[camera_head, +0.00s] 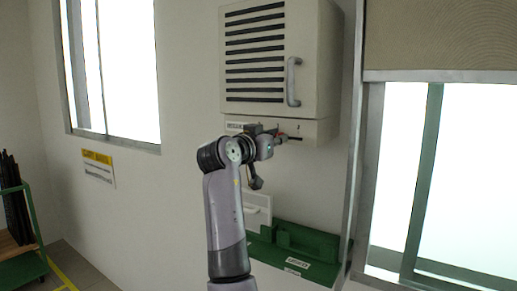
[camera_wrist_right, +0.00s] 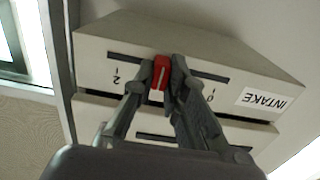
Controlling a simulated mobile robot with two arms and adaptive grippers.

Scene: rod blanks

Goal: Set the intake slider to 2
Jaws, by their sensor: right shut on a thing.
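The intake slider has a red knob (camera_wrist_right: 160,72) in a dark slot on the pale underside panel (camera_wrist_right: 190,48) of a wall cabinet (camera_head: 320,60). In the right wrist view the picture is turned over: the "2" mark (camera_wrist_right: 116,80) is left of the knob, and the "0" mark (camera_wrist_right: 210,95) and INTAKE label (camera_wrist_right: 264,101) are to its right. The knob stands about midway between the two marks. My right gripper (camera_wrist_right: 160,75) is shut on the knob, with fingers on both sides. The fingers hide the middle of the scale. My left gripper is not in view.
The cabinet's louvred door has a vertical handle (camera_head: 293,82) above my right gripper. A cart with dark rods (camera_head: 14,200) stands far left. Windows flank the wall.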

